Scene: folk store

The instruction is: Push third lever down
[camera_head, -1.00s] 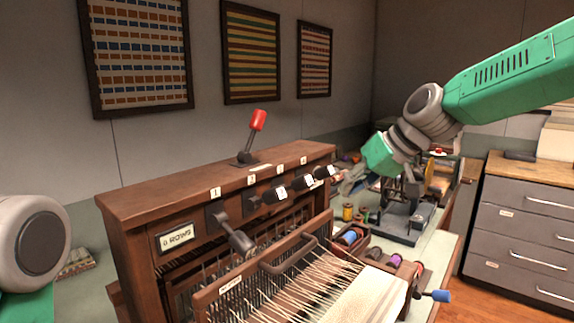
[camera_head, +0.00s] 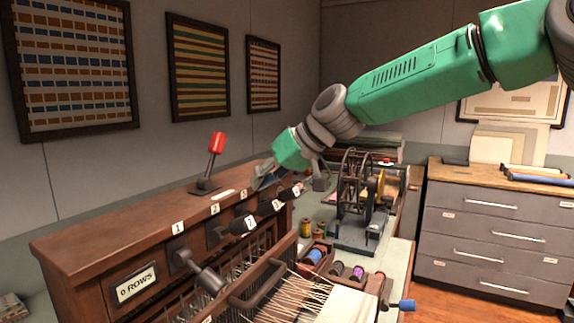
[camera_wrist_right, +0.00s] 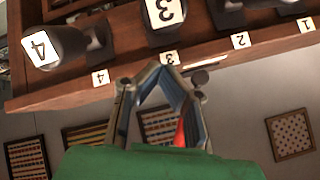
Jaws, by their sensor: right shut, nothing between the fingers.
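The wooden loom (camera_head: 110,227) has a row of dark numbered levers on its front. Lever 1 (camera_head: 208,281) tilts down. Lever 2 (camera_head: 236,227), lever 3 (camera_head: 266,207) and lever 4 (camera_head: 288,194) stick out forward, higher than lever 1. In the right wrist view, lever 3 (camera_wrist_right: 167,35) is just beyond my fingertips, with lever 4 (camera_wrist_right: 55,43) to its left. My right gripper (camera_head: 262,180) is shut and empty at the loom's top front edge, by the tag 3 (camera_wrist_right: 169,58). Contact with lever 3 cannot be told. My left gripper is out of view.
A red-knobbed lever (camera_head: 216,143) stands upright on the loom top, left of my right gripper. A spinning device (camera_head: 356,205), spools (camera_head: 337,268) and a blue-handled crank (camera_head: 405,305) are right of the levers. A grey drawer cabinet (camera_head: 490,230) stands further right.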

